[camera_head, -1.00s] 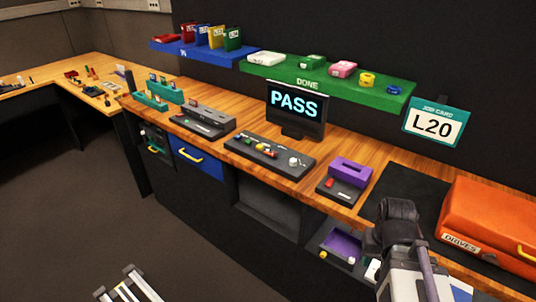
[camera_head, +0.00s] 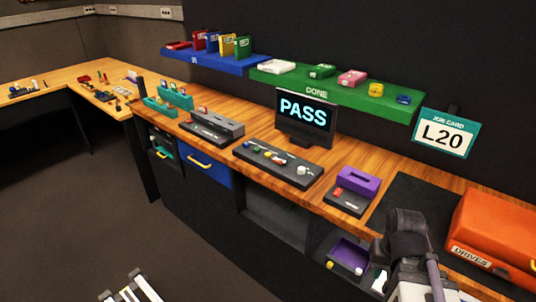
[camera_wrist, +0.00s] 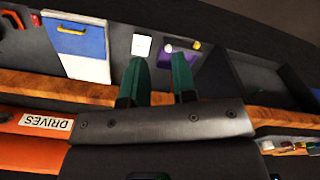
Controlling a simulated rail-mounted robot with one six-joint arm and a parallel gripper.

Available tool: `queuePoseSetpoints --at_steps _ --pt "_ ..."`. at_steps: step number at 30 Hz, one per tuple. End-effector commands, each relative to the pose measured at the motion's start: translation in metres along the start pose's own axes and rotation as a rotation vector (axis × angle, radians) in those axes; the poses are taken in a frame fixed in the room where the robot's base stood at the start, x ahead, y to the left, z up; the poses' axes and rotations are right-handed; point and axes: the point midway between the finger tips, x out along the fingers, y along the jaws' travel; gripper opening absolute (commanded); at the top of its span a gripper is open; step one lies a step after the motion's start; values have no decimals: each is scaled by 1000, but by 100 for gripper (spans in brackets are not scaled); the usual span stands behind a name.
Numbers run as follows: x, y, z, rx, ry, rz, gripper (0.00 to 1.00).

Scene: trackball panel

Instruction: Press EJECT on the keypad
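I cannot make out a keypad or the word EJECT in either view. The head view shows a black panel (camera_head: 283,163) with several small knobs or balls on the wooden bench. Left of it is a grey and black device (camera_head: 211,127). Right of it is a small dark unit with a purple block (camera_head: 359,181) and a red part. My gripper (camera_wrist: 159,68) shows in the wrist view, its two green fingers apart with nothing visible between them. Beyond the fingers are a purple tray (camera_wrist: 178,52) and a white card or block (camera_wrist: 141,45).
A monitor (camera_head: 305,112) reading PASS stands behind the panel. An orange DRIVES case (camera_head: 490,232) sits on the right, also in the wrist view (camera_wrist: 32,135). A green DONE shelf (camera_head: 335,95) and an L20 card (camera_head: 445,132) are above. Open floor lies to the left.

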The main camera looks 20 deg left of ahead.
Motion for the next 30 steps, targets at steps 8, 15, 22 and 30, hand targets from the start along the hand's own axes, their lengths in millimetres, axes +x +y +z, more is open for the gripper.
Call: queuePoseSetpoints --at_steps 8,15,22,30 --pt "0 0 0 0 0 0 0" --pt "0 0 0 0 0 0 0" --pt "0 0 0 0 0 0 0" --pt "0 0 0 0 0 0 0"
